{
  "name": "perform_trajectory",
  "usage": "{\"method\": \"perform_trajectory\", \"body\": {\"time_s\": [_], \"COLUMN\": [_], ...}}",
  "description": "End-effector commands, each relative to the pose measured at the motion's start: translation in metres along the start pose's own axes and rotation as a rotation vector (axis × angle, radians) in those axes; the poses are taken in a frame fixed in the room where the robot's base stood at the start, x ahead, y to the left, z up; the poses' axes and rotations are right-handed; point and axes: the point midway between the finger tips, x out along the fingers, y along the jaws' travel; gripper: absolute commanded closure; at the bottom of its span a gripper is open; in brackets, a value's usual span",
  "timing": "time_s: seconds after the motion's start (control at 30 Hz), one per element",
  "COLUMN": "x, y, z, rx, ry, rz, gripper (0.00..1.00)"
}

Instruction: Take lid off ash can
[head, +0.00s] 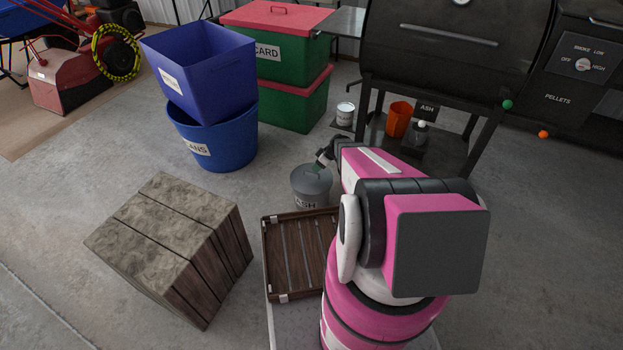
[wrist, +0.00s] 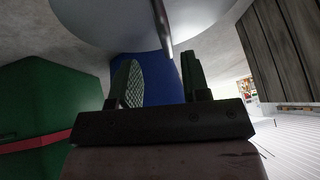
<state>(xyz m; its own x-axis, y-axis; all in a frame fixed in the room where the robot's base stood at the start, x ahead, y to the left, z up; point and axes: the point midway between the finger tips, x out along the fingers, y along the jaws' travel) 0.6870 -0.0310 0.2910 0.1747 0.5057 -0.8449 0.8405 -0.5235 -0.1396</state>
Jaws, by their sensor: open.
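The ash can (head: 313,196) is a grey metal can marked ASH, standing upright on the floor near the middle of the head view. Its grey lid (head: 304,173) sits on top. My gripper (head: 318,166) is at the lid, coming in from the upper right, and partly covers it. In the wrist view, the lid (wrist: 110,22) fills the top of the picture, with its thin handle (wrist: 163,32) edge-on. My gripper's two fingers (wrist: 160,82) are apart, pointing toward the handle, which lines up with the gap. I cannot tell whether they touch it.
A slatted wooden crate (head: 290,288) stands in front of the can, and a wooden block (head: 175,240) to the left. Blue bins (head: 212,135) stand behind left. A black smoker (head: 455,50) stands behind right, with an orange cup (head: 398,118) on its shelf.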

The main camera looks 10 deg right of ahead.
Motion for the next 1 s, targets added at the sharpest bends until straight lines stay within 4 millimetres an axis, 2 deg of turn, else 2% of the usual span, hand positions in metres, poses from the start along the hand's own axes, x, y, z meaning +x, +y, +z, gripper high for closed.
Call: {"method": "perform_trajectory", "body": {"time_s": [0.17,0.43,0.7,0.73,0.8,0.87,1.0], "x": [0.012,0.048,0.053,0.053,0.053,0.052,0.052], "y": [-0.003,-0.007,-0.008,-0.008,-0.008,-0.008,-0.008], "z": [-0.001,-0.001,-0.001,-0.001,-0.001,-0.001,-0.001], "rx": [0.000,0.000,0.000,0.000,0.000,0.000,0.000], "ry": [-0.001,-0.001,0.000,0.000,0.000,0.000,0.000], "rz": [-0.001,-0.002,0.000,0.000,0.000,0.000,0.000], "gripper": [0.57,0.57,0.57,0.60,0.83,1.00,1.00]}}
